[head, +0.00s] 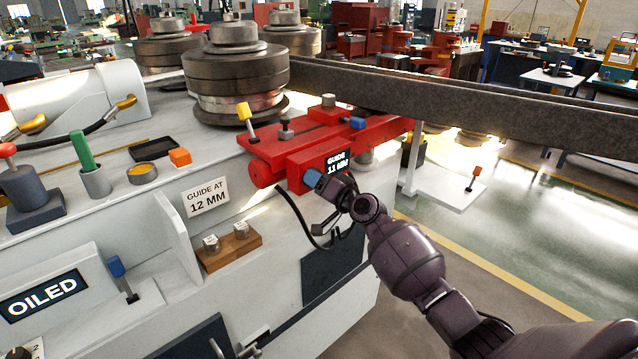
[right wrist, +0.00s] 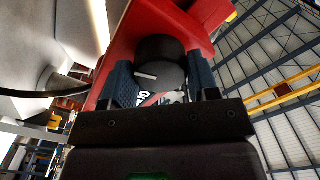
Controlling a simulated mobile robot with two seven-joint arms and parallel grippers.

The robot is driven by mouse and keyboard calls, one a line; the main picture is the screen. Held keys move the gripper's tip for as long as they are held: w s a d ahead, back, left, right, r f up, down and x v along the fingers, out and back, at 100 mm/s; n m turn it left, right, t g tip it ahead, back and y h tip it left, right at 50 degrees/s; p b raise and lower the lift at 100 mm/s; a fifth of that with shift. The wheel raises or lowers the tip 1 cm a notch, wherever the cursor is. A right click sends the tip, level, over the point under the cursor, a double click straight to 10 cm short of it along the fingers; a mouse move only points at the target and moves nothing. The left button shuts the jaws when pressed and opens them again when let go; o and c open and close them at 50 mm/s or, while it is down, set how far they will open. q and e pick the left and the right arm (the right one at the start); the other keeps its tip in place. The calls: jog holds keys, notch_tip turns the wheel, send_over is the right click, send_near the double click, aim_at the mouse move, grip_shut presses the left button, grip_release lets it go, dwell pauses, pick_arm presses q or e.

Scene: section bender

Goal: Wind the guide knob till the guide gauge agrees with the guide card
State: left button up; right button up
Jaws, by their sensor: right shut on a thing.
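The guide gauge (head: 337,163) is a black display on the end of the red guide block (head: 300,143); it seems to read 11 MM, its first line being GUIDE. The guide card (head: 206,197) is a white plate reading GUIDE AT 12 MM. My right gripper (head: 318,182) is at the block's front end, just below the gauge. In the right wrist view the guide knob (right wrist: 160,62) is black with a white pointer line and sits between the blue-grey fingers, which are shut on it. In the head view the gripper hides the knob. My left gripper is not in view.
A long dark steel section (head: 450,100) runs behind the guide from the rollers (head: 235,70). A wooden block (head: 230,246) with two metal pieces is on the left. A black cable (head: 298,215) hangs near my right gripper. A display reading OILED (head: 43,296) is lower left.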

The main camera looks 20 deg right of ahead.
jog(key=shift+m, duration=1.4)
jog(key=o, duration=0.9)
jog(key=shift+s, duration=0.1)
jog(key=v, duration=1)
jog(key=shift+s+d+p, duration=0.15)
jog(key=shift+s+p, duration=0.2)
